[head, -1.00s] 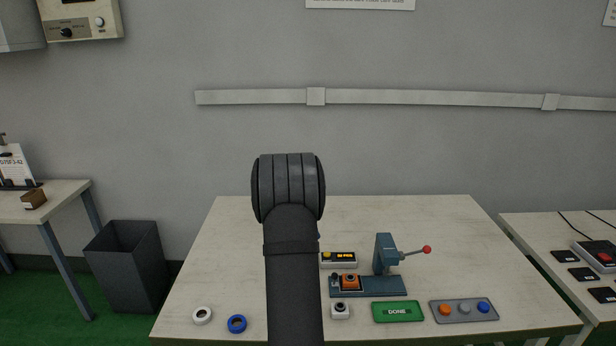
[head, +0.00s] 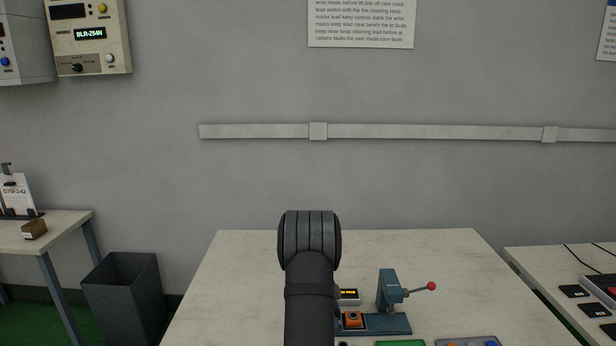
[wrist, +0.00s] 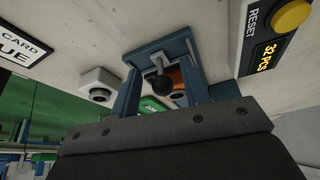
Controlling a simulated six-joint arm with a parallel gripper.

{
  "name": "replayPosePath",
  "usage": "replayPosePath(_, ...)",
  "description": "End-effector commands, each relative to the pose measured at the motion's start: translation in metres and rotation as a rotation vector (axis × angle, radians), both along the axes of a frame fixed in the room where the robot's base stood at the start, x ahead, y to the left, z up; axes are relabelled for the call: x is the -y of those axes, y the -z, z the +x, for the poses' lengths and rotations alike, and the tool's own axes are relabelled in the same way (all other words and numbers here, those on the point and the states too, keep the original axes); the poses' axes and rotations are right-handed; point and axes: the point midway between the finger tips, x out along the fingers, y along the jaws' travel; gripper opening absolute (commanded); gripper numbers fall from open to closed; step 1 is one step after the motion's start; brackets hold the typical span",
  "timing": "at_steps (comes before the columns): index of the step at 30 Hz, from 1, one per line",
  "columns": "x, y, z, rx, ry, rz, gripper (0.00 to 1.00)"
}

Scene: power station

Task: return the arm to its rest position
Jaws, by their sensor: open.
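My dark arm rises in front of the bench in the head view, its thick rounded joint near the bench's back edge. My gripper (wrist: 160,84) is hidden behind the arm there. In the wrist view its two blue-grey fingers stand apart above a dark bolted plate, with nothing held between them. Beyond them is part of the blue-grey press, which shows in the head view (head: 390,292) with its red-knobbed lever. An orange piece (head: 353,319) sits on the press base.
The bench (head: 240,270) is clear at left and back. A counter reading 32 PCS (wrist: 268,55), a white button box (wrist: 98,84), and a green DONE plate (head: 400,343) are near the press. A dark bin (head: 124,298) stands left of the bench.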

Motion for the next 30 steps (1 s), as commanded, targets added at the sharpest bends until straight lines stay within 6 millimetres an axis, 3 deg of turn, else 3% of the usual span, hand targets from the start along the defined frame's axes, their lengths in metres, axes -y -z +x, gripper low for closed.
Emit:
replayPosePath(14, -0.002, -0.005, 0.001, 0.001, 0.0, 0.0, 0.42)
replayPosePath(20, -0.014, -0.033, 0.004, 0.004, -0.002, 0.0, 0.42)
replayPosePath(30, -0.04, -0.096, 0.009, 0.004, -0.002, 0.0, 0.42)
